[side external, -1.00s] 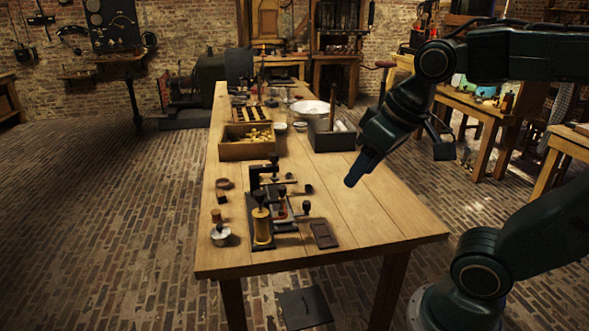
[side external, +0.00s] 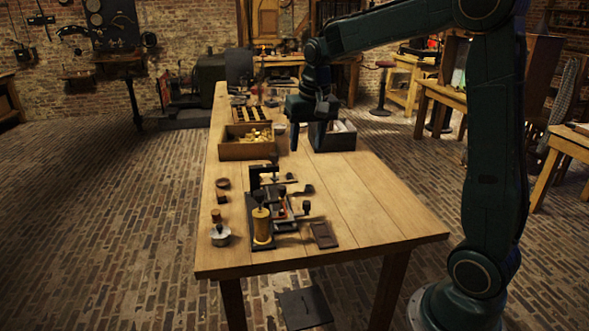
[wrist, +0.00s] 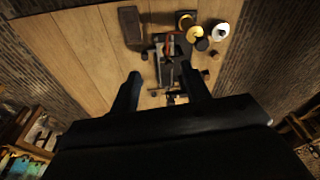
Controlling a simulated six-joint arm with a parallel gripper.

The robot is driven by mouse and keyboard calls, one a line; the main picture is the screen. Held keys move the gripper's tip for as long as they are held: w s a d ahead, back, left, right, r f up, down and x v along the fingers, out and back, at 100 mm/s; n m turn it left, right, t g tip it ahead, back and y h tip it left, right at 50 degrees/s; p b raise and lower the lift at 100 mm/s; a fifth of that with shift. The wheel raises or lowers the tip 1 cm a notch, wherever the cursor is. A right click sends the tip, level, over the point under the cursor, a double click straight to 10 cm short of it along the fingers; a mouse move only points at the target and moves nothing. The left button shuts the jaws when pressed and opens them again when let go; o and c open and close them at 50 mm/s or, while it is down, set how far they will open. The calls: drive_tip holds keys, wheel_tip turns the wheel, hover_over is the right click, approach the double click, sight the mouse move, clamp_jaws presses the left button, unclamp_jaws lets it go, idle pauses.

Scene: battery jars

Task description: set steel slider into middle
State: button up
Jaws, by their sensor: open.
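The dark apparatus (side external: 262,232) stands on the wooden table, with a yellow coil on a black base, a black upright bracket, small red parts and short levers with black knobs. In the wrist view the apparatus (wrist: 168,50) lies ahead of and partly between my fingers. A greyish bar runs along it there, but I cannot tell for sure that it is the steel slider. My gripper (side external: 294,138) hangs above the table behind the apparatus, pointing down, clear of it. In the wrist view my gripper (wrist: 160,74) has its fingers apart with nothing held.
A wooden box (side external: 232,151) with small pieces and a dark bin (side external: 335,141) stand behind the apparatus. A dark flat block (side external: 324,235) lies to its right, a metal jar (side external: 220,238) to its left. The table's right front (side external: 390,215) is clear.

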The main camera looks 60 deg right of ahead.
drive_tip(key=w+d+f+m, duration=0.2)
drive_tip(key=w+d+f, duration=0.3)
drive_tip(key=d+f, duration=0.15)
drive_tip(key=m+g, duration=0.2)
hover_over(307, 202)
wheel_tip(307, 202, down, 6)
drive_tip(key=shift+a+f+y, duration=0.15)
drive_tip(key=shift+y, duration=0.15)
wheel_tip(307, 202, down, 14)
drive_tip(key=shift+r, duration=0.1)
clamp_jaws()
